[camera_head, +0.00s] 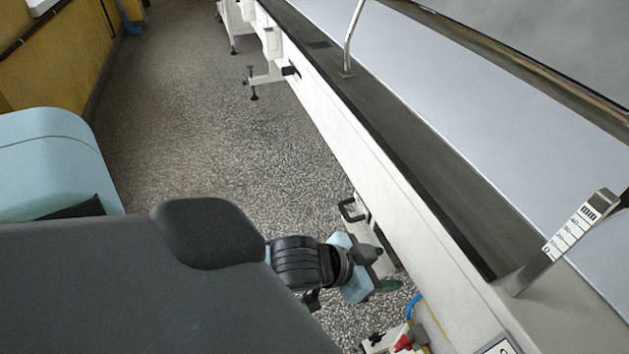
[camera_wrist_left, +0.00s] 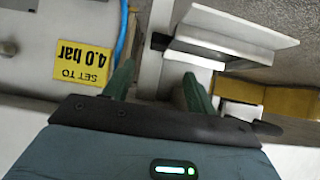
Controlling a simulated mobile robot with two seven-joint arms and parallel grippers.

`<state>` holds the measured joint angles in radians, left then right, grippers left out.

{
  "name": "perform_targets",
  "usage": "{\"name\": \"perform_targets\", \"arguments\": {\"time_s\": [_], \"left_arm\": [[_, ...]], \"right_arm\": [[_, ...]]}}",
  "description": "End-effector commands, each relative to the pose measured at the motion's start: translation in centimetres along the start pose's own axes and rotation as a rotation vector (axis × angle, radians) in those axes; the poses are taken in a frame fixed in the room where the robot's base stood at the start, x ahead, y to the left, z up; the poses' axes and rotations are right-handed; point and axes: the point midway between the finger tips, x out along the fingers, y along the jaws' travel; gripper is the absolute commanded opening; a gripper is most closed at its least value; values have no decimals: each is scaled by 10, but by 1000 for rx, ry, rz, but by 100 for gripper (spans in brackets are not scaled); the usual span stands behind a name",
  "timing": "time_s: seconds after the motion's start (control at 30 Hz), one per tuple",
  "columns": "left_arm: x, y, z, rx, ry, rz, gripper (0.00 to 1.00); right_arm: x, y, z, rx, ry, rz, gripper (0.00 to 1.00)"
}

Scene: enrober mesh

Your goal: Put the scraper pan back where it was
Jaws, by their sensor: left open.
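A pale metal piece with a black handle (camera_head: 352,210), which looks like the scraper pan, sits low at the side of the white machine in the head view. In the left wrist view a pale angled metal tray (camera_wrist_left: 222,30) lies just beyond the fingers; I take it for the same pan. My left gripper (camera_head: 385,268) is low beside the machine, just below the handle in the picture. Its green fingers (camera_wrist_left: 156,82) are apart, with a pale upright part showing between them. I cannot tell whether they touch it. My right gripper is not in view.
The long white machine side (camera_head: 370,160) runs along the right of the aisle. A yellow "SET TO 4.0 bar" label (camera_wrist_left: 82,62) and a blue hose (camera_wrist_left: 124,35) are beside the left gripper. A red-handled fitting (camera_head: 405,342) is below. The speckled floor (camera_head: 220,120) is clear.

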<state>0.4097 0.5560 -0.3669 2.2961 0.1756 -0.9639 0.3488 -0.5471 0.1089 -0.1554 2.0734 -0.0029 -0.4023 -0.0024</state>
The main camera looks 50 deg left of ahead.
Motion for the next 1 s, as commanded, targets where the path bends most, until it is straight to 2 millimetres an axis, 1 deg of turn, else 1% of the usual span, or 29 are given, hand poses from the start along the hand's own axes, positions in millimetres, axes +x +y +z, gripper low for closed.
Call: {"name": "perform_targets", "arguments": {"time_s": [0.17,0.27,0.37,0.4,0.47,0.5,0.57,0.6,0.67,0.7,0.77,0.8,0.9,1.0], "left_arm": [[0,1,3,-2,-3,1,57],[1,6,19,-17,-19,7,57],[1,15,55,-47,-51,16,57],[0,21,74,-63,-67,20,57],[-5,29,104,-85,-96,20,57],[-9,36,125,-100,-114,20,57],[-17,44,156,-118,-143,15,57],[-24,50,176,-131,-163,11,57],[-37,59,207,-148,-197,2,57],[-46,66,227,-157,-220,-5,57],[-63,75,256,-169,-254,-17,57],[-74,81,272,-175,-276,-25,57],[-101,94,308,-183,-326,-44,57],[-123,103,331,-185,-363,-57,57]], "right_arm": [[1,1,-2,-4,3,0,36],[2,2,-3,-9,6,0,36],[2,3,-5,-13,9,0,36],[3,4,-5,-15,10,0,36],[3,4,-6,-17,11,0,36],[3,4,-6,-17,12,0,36],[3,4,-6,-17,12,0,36],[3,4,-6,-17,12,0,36],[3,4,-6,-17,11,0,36],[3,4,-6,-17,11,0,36],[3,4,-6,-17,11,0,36],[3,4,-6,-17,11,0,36],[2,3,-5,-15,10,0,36],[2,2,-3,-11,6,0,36]]}}
